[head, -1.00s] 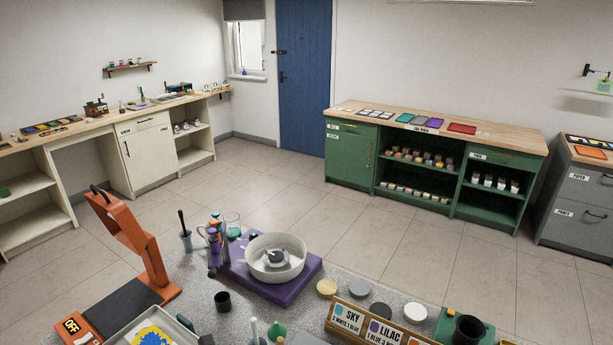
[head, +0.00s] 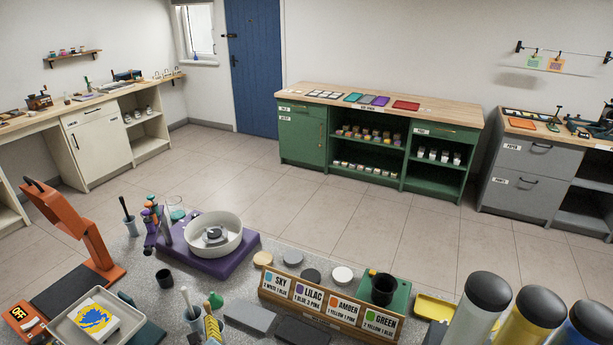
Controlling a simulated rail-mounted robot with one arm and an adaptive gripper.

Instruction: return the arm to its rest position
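My arm and my gripper do not show in the head view, so the gripper's opening and whatever it may hold are hidden from me. No rest stand or holder for the arm can be made out. The near grey speckled worktop (head: 141,256) fills the bottom of the view.
The worktop holds an orange press (head: 95,245), a tray (head: 57,325) with a blue-and-yellow print, a purple-based machine with a white bowl (head: 214,234), a colour-card rack (head: 328,306) and tall capped bottles (head: 477,310). A green cabinet (head: 301,140) stands beyond open floor (head: 330,215).

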